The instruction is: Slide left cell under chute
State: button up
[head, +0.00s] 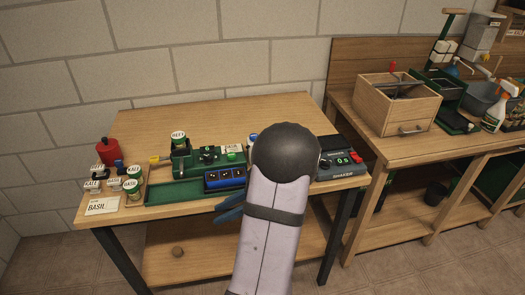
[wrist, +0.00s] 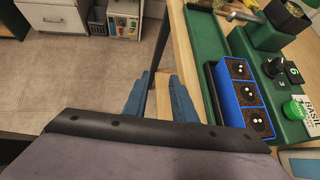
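A blue three-cell tray (head: 225,179) sits in the green track (head: 172,193) at the table's front. The wrist view shows dark soil with small white dots in all its cells; the left cell (wrist: 240,69) is the farthest one there.
A black knob (wrist: 274,67), a green cap (wrist: 295,109) and a BASIL card (wrist: 311,112) are behind the tray. A SHAKER device (head: 338,163) is at right. Seed jars and a BASIL label (head: 102,206) stand at left. The track left of the tray is empty.

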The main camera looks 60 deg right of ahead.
jog(key=s+d+r+m+t+h+p, duration=0.1)
jog(key=s+d+r+m+h, duration=0.1)
jog(key=d, duration=0.3)
jog(key=s+d+r+m+t+h+p, duration=0.1)
jog(key=s+d+r+m+t, duration=0.1)
jog(key=d, duration=0.4)
jog(key=s+d+r+m+t+h+p, duration=0.1)
jog(key=s+d+r+m+h, duration=0.1)
jog(key=s+d, duration=0.3)
jog(key=shift+d+r+m+t+h, duration=0.2)
jog(key=shift+r+m+t+h, duration=0.1)
jog(key=shift+m, duration=0.6)
jog(key=shift+p+x, duration=0.9)
jog(key=shift+x, duration=2.8)
jog(key=shift+c, duration=0.7)
jog(key=shift+a, duration=0.1)
grip_shut()
